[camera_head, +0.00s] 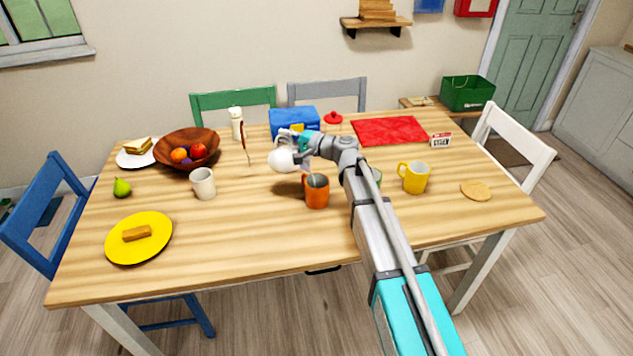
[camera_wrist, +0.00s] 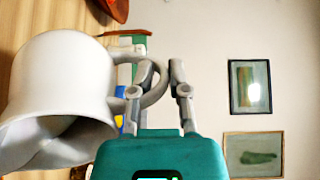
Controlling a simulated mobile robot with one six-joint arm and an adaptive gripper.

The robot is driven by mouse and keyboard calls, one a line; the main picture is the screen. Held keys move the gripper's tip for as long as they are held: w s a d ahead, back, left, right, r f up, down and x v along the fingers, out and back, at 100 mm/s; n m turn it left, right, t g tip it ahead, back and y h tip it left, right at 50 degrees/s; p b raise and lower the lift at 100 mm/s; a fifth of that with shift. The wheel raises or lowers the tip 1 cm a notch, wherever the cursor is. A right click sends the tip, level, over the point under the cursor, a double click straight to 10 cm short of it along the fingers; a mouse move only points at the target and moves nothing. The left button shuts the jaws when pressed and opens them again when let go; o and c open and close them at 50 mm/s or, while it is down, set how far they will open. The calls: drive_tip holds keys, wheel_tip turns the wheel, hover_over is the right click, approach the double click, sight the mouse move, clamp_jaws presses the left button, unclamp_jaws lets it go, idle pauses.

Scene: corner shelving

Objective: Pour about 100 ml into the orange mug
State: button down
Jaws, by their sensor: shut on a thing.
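The orange mug (camera_head: 317,196) stands upright on the table, left of my forearm. My gripper (camera_head: 297,140) is up and to the left of it, above the table. It is shut on the handle of a white jug (camera_head: 282,160); the wrist view shows the jug (camera_wrist: 60,85) large at left, with my fingers (camera_wrist: 163,75) at its handle. The jug is tilted, and its wide mouth shows at the lower left of the wrist view. A pale streak shows at the orange mug's mouth; I cannot tell whether it is liquid. The mug's fill level is not clear.
A white mug (camera_head: 203,184) stands left and a yellow mug (camera_head: 415,178) right of the orange one. A green mug (camera_head: 378,177) is mostly hidden behind my arm. A blue box (camera_head: 294,121), wooden bowl (camera_head: 176,160) and red mat (camera_head: 390,130) lie farther back. The front middle is clear.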

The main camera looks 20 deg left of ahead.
drive_tip(key=shift+d+r+y+b, duration=0.25)
drive_tip(key=shift+d+y+b, duration=0.15)
drive_tip(key=shift+y+b, duration=0.1)
idle(0.4)
drive_tip(key=shift+s+d+r+y+b, duration=0.15)
drive_tip(key=shift+d+y+b, duration=0.1)
drive_tip(key=shift+d, duration=0.15)
drive_tip(key=shift+d+r+y+b, duration=0.15)
drive_tip(key=shift+d+b, duration=0.1)
drive_tip(key=shift+d, duration=0.15)
drive_tip(key=shift+a+p, duration=0.3)
drive_tip(key=shift+a, duration=0.05)
drive_tip(key=a+h+p, duration=0.1)
drive_tip(key=a+f+p, duration=0.1)
drive_tip(key=shift+a+h, duration=0.3)
drive_tip(key=shift+h, duration=0.1)
drive_tip(key=shift+a+f+h, duration=0.2)
drive_tip(key=shift+a+h, duration=0.1)
drive_tip(key=shift+f, duration=0.3)
drive_tip(key=shift+a+g+h+p, duration=0.2)
drive_tip(key=shift+g+h+p, duration=0.1)
drive_tip(key=shift+p, duration=0.05)
